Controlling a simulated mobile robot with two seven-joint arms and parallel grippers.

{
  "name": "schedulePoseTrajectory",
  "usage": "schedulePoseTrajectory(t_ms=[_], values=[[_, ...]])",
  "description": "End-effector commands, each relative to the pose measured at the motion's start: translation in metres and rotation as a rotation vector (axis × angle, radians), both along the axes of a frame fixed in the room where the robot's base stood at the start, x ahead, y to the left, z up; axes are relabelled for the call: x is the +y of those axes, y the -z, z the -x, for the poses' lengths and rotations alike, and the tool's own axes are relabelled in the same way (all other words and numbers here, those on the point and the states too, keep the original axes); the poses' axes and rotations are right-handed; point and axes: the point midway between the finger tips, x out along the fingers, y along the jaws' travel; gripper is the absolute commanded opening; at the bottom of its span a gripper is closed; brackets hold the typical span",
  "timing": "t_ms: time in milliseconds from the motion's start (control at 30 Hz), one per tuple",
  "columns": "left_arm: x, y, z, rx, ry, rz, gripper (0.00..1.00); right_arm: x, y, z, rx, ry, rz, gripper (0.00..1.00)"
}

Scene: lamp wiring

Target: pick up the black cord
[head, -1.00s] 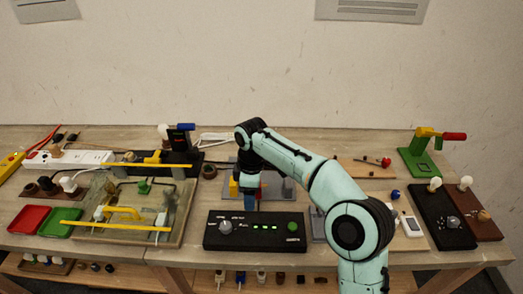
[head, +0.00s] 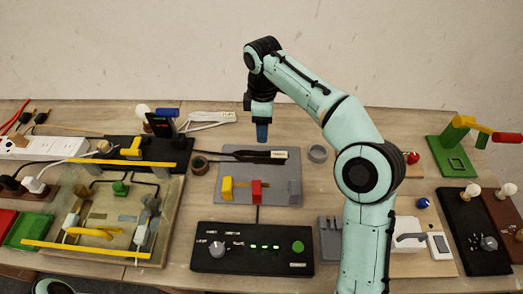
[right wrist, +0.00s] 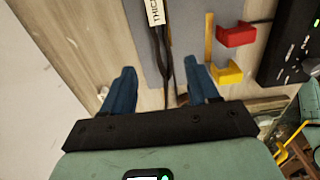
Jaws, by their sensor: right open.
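The black cord (head: 240,154) runs from the wiring board at left across to the grey plate, and its dark end carries a white label (head: 279,155). In the right wrist view the cord (right wrist: 167,62) runs down the picture beside a tag reading "THICK" (right wrist: 155,12). My right gripper (head: 262,132) is open, with blue fingers pointing down, by the plate's back edge. In the right wrist view its fingers (right wrist: 161,88) stand apart, with the cord between them in the picture; nothing is gripped. How high they are above it is unclear. My left gripper is out of view.
The grey plate (head: 285,190) carries yellow and red clamp blocks (head: 240,190). A black control box (head: 252,248) stands in front. Bare table lies behind the plate.

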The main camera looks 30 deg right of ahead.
Motion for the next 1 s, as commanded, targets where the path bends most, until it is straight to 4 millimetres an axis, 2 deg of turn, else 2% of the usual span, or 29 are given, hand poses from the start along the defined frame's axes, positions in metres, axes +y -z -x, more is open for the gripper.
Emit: schedulePoseTrajectory(t_ms=[33, 100, 300, 533, 800, 1000], values=[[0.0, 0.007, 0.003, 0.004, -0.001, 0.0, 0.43, -0.001, 0.015, 0.001, 0.005, 0.001, 0.0, 0.6], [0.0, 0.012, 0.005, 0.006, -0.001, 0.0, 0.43, -0.001, 0.03, 0.001, 0.006, 0.001, 0.001, 0.6], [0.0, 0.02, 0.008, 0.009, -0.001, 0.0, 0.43, 0.0, 0.061, 0.0, 0.004, 0.001, 0.0, 0.6], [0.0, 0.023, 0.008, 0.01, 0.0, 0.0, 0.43, 0.0, 0.077, 0.0, 0.003, 0.002, -0.001, 0.6], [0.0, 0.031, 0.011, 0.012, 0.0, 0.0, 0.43, 0.003, 0.115, -0.003, 0.004, 0.002, 0.0, 0.6], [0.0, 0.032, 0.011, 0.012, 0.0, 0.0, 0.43, 0.003, 0.12, -0.003, 0.001, 0.002, -0.001, 0.6]])
